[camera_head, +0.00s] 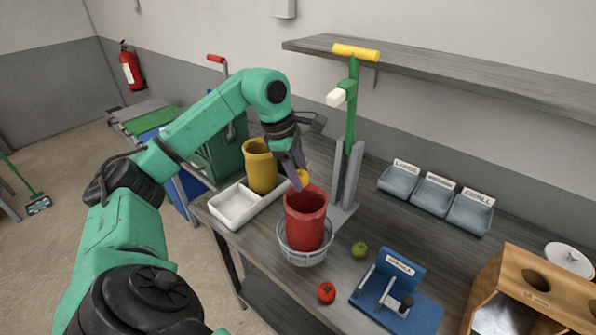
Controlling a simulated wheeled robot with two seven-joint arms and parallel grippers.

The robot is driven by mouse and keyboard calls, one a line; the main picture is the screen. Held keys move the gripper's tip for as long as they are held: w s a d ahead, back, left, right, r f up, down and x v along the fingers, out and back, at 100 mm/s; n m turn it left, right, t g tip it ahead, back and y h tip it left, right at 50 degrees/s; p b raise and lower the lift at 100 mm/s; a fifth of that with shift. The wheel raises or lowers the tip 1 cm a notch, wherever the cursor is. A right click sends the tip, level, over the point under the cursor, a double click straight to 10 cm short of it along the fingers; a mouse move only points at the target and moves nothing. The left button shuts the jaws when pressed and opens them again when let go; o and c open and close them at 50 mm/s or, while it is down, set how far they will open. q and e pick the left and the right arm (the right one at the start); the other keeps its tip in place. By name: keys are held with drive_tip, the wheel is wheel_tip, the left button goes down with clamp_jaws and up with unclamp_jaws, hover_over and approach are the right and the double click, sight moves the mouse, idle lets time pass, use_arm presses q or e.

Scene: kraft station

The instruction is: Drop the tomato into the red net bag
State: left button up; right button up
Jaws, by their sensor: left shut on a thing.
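The red tomato (326,292) lies on the table near its front edge, in front of the basket. The red net bag (305,218) stands upright with its open top up, set in a round grey wire basket (304,254). My left gripper (298,178) reaches down from above, just behind the bag's rim. It is shut on a small yellow-orange round thing (303,178), partly hidden by the fingers. The tomato is apart from the gripper. My right gripper is out of view.
A green fruit (360,250) lies right of the basket, by a blue device (400,283). A yellow container (260,166) and white tray (234,207) stand left. A tall green-handled stand (348,150) rises behind. Several grey bins (434,195) and a wooden box (540,290) are right.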

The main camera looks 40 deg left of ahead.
use_arm(q)
drive_tip(key=shift+d, duration=0.2)
drive_tip(key=o, duration=1.4)
drive_tip(key=shift+a, duration=0.2)
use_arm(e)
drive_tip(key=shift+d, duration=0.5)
use_arm(q)
drive_tip(key=p+v, duration=0.3)
drive_tip(key=v, duration=1.1)
drive_tip(key=shift+s+r, duration=0.25)
drive_tip(key=shift+r, duration=0.05)
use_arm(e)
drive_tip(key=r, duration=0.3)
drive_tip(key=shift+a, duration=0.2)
use_arm(q)
drive_tip(key=shift+w, duration=0.1)
